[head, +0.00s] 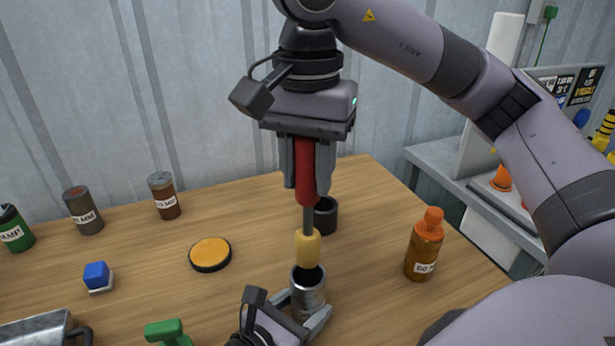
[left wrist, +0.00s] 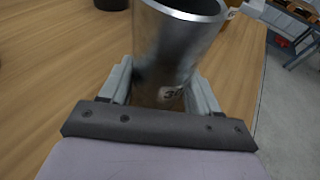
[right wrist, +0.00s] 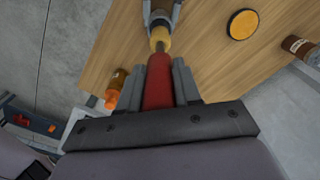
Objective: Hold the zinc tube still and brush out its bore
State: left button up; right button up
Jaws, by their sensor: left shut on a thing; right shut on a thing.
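The zinc tube (head: 309,297) stands upright at the front of the table, its dark open mouth facing up. My left gripper (head: 306,318) is shut around its side; the left wrist view shows the tube (left wrist: 172,45) between both fingers. My right gripper (head: 308,183) is shut on the red handle (head: 305,172) of a brush, which points down on a grey shaft. Its yellow head (head: 308,247) is lined up over the tube's mouth, with its lower end at the rim. I cannot tell whether the tip is just inside. The right wrist view also shows the red handle gripped.
A black cup (head: 326,216) stands just behind the brush. An amber bottle with orange cap (head: 425,247) is to the right. A yellow disc (head: 210,253), a blue-topped block (head: 97,275), a green object (head: 166,331) and several cans are left. A metal tray (head: 35,329) is front left.

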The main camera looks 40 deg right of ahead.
aim_at(309, 147)
jog(key=shift+r, duration=0.15)
jog(key=shift+r, duration=1.35)
pick_arm(q)
jog(key=o, duration=0.9)
jog(key=v, duration=1.1)
jog(key=shift+s+a+r, duration=0.15)
jog(key=shift+a, duration=0.3)
jog(key=shift+s, duration=0.15)
pick_arm(e)
jog(key=shift+s, duration=0.1)
